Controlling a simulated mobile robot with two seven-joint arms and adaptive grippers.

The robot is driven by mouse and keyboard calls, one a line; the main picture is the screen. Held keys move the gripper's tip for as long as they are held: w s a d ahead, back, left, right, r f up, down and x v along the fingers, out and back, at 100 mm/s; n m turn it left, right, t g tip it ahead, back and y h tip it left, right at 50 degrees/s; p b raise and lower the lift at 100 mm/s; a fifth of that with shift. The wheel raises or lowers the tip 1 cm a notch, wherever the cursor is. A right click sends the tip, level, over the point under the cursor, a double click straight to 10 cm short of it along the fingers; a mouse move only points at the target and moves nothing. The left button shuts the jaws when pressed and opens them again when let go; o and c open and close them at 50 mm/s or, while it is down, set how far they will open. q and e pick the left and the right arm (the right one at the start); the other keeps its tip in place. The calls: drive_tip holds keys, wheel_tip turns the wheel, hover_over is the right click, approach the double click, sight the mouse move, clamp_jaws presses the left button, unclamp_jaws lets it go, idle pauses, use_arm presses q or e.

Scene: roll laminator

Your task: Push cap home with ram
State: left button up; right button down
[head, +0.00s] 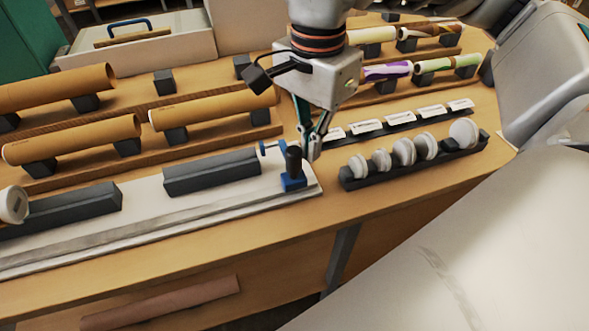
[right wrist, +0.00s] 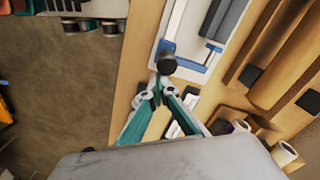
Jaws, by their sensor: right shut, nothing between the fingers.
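The ram is a black upright handle (head: 293,160) on a blue base (head: 293,182), at the right end of a pale board (head: 140,212). In the right wrist view the ram's round black knob (right wrist: 167,64) sits just beyond my fingertips. My right gripper (head: 309,155) is shut and empty, pointing down close beside the handle on its right; I cannot tell whether they touch. A white cap (head: 13,204) shows at the left picture edge, by the left end of a dark block (head: 70,209). Its seating is cut off from view. My left gripper is not in view.
A black rack (head: 357,184) of several white caps stands right of my gripper, with a row of labelled cards (head: 398,119) behind it. Brown tubes (head: 215,107) lie on dark supports at the back left. A second dark block (head: 211,171) lies left of the ram.

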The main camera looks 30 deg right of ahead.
drive_tip(key=shift+a, duration=0.1)
idle(0.5)
drive_tip(key=w+a, duration=0.1)
drive_tip(key=a, duration=0.4)
drive_tip(key=w+a, duration=0.1)
drive_tip(key=a, duration=0.4)
drive_tip(key=w+a, duration=0.1)
drive_tip(key=a, duration=0.4)
drive_tip(key=shift+w+a, duration=0.25)
drive_tip(key=shift+w, duration=0.15)
drive_tip(key=w+a, duration=0.1)
drive_tip(key=a, duration=0.4)
drive_tip(key=w+a, duration=0.1)
drive_tip(key=a, duration=0.4)
drive_tip(key=w+a+p, duration=0.1)
drive_tip(key=a, duration=0.4)
drive_tip(key=shift+w+a, duration=0.25)
drive_tip(key=shift+w, duration=0.1)
